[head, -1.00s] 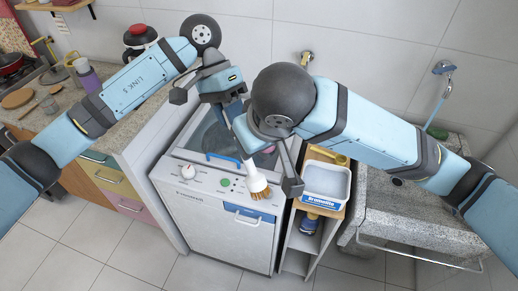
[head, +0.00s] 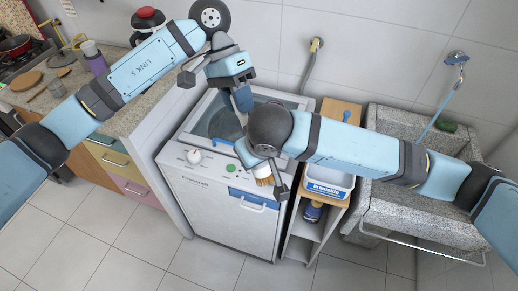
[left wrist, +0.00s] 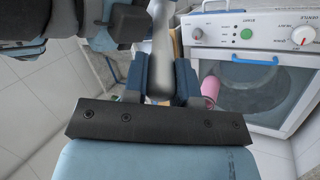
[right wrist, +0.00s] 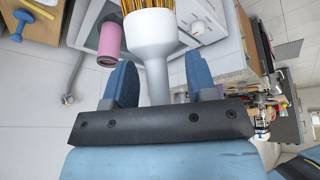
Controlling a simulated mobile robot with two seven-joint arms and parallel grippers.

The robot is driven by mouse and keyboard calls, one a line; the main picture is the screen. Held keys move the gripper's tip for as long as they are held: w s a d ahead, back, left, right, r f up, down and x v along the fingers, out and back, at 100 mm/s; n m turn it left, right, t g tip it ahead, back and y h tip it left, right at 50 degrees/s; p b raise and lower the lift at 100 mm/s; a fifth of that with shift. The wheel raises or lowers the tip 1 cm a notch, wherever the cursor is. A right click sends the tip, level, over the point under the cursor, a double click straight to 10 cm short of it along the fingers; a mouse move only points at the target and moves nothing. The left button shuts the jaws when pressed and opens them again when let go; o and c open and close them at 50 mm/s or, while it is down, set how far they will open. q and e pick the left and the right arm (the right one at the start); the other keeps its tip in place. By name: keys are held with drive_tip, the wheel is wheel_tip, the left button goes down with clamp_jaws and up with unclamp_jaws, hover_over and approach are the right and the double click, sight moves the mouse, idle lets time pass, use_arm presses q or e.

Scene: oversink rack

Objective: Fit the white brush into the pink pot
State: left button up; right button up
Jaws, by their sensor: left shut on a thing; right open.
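The white brush has a pale handle, a wide white collar and yellow bristles. Its bristles (head: 264,179) show below my right gripper (head: 264,168) in the head view. My left gripper (head: 241,103) is shut on the brush's handle (left wrist: 161,45), seen between the fingers in the left wrist view. My right gripper (right wrist: 160,72) is open, with its fingers on either side of the brush's neck, below the collar (right wrist: 150,33). The pink pot (right wrist: 110,40) shows beyond the fingers in the right wrist view, and also in the left wrist view (left wrist: 210,88). My right arm hides it in the head view.
A white washing machine (head: 217,207) stands below both grippers. A narrow shelf unit (head: 302,235) with a white basin (head: 331,181) is to its right, then a stone sink (head: 405,212). A counter with drawers (head: 120,165) is on the left.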

use_arm(q)
drive_tip(key=shift+r, duration=0.15)
use_arm(e)
drive_tip(key=shift+f, duration=0.25)
clamp_jaws()
use_arm(q)
drive_tip(key=o, duration=1)
use_arm(e)
drive_tip(key=shift+r, duration=0.1)
